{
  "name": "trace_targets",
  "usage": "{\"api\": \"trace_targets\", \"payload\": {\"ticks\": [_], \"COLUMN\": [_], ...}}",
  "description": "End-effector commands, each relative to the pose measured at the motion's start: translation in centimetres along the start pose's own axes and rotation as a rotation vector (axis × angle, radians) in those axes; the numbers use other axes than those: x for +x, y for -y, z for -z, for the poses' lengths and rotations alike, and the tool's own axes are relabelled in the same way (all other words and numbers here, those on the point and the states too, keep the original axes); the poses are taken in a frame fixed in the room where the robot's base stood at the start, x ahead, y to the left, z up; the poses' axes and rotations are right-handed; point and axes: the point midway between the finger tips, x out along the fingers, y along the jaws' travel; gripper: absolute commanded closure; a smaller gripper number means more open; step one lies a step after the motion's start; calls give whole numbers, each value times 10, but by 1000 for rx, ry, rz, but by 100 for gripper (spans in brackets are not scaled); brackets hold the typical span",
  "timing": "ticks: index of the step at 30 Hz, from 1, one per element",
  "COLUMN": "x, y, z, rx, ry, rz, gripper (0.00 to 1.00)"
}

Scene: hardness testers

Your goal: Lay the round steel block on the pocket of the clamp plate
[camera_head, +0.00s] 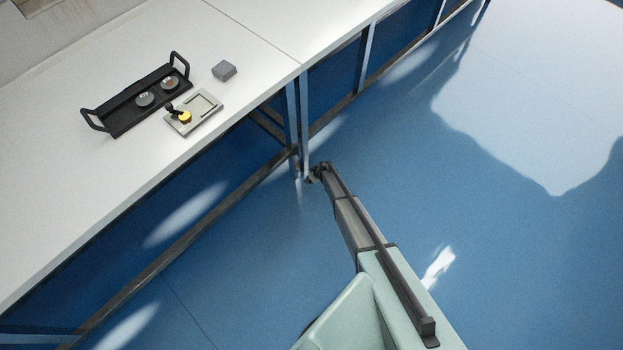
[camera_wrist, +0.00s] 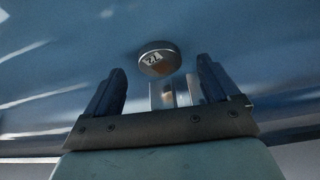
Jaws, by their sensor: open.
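In the wrist view a round steel block (camera_wrist: 158,60) with a dark label shows beyond my gripper (camera_wrist: 162,85), in line with the gap between its fingers. The fingers stand apart and do not touch it; nothing visible supports it against the blurred blue background. In the head view my gripper (camera_head: 316,174) is off the bench's front edge, above the blue floor. Two round steel blocks (camera_head: 145,99) (camera_head: 169,83) lie in a black tray (camera_head: 118,119). The clamp plate (camera_head: 207,119), grey with a square pocket and a yellow-and-black clamp (camera_head: 183,116), lies right of the tray.
A grey block (camera_head: 224,71) lies on the white bench (camera_head: 270,70) behind the clamp plate. The tray has a raised handle at each end. Bench legs (camera_head: 303,115) stand close by my gripper. A shiny metal piece (camera_wrist: 175,93) between the fingers is unclear.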

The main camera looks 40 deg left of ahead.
Motion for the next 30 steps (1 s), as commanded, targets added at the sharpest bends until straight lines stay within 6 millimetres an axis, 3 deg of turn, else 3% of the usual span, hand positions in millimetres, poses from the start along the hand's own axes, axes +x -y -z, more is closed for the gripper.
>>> {"api": "trace_targets", "payload": {"ticks": [4, 12, 30], "x": [21, 22, 22], "y": [-1, 0, 0], "z": [1, 0, 0], "rx": [0, 0, 0], "ry": [0, 0, 0], "rz": [0, 0, 0], "gripper": [11, 11, 68]}}
